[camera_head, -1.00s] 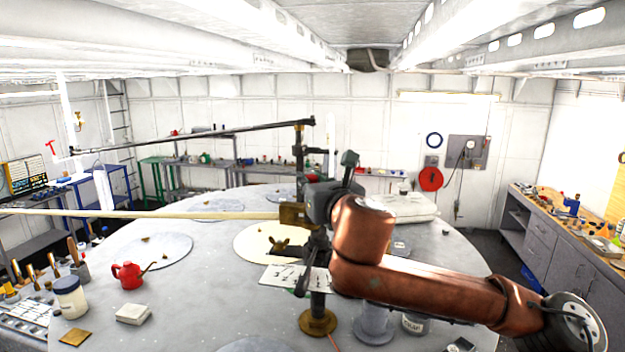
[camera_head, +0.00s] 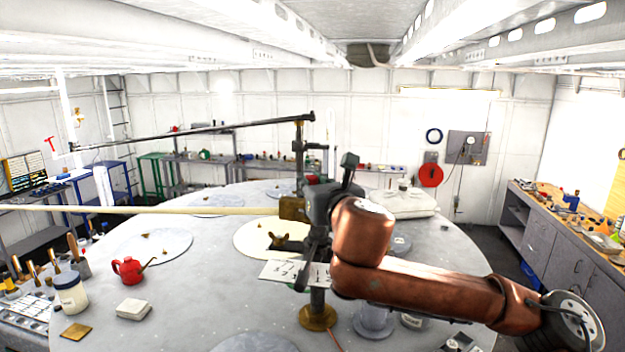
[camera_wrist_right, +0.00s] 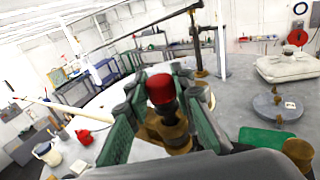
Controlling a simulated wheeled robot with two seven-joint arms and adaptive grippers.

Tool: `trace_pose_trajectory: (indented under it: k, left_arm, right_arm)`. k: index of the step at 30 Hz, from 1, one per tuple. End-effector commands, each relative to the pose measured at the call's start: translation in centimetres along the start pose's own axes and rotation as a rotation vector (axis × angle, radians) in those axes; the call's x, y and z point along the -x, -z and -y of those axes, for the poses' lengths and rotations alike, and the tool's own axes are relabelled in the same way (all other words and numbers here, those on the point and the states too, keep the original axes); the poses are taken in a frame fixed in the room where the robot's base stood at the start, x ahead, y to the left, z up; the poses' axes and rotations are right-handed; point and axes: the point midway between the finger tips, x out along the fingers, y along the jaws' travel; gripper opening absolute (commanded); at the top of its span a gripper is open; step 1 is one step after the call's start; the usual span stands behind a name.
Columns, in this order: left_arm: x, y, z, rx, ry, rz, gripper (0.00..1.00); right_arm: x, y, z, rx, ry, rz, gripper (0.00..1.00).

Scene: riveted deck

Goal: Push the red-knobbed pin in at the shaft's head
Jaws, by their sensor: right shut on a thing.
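The red-knobbed pin (camera_wrist_right: 160,90) stands between the green-padded fingers of my right gripper (camera_head: 308,198) in the right wrist view, with its dark stem below the knob. The gripper is shut on it. Below the stem is the brass head (camera_wrist_right: 172,130) of the shaft. The head also shows in the head view (camera_head: 291,208), at the right end of the long pale shaft (camera_head: 140,210). How deep the pin sits in the head is hard to tell. The fingers partly hide the head. My left gripper is not in view.
A dark post with a brass foot (camera_head: 317,317) stands on the round grey deck (camera_head: 190,305). A white numbered card (camera_head: 280,272) is by the post. A red teapot (camera_head: 128,269), a white jar (camera_head: 70,292) and a pale block (camera_head: 133,309) lie to the left.

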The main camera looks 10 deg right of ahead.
Motion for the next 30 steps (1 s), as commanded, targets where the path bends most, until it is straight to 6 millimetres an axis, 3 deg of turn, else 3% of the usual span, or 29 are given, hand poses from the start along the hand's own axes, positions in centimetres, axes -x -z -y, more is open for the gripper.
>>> trace_pose_trajectory:
  k: [23, 24, 30]
  left_arm:
    - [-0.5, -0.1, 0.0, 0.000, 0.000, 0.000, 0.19]
    - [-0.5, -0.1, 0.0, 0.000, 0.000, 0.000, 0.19]
    - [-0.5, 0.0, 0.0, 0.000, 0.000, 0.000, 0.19]
  right_arm:
    - [-0.1, 1.3, 0.0, 0.001, 0.000, -0.002, 0.00]
    - [-0.1, 1.3, 0.0, 0.001, 0.000, -0.002, 0.25]
    - [-0.1, 1.5, 0.1, 0.000, 0.002, -0.006, 0.38]
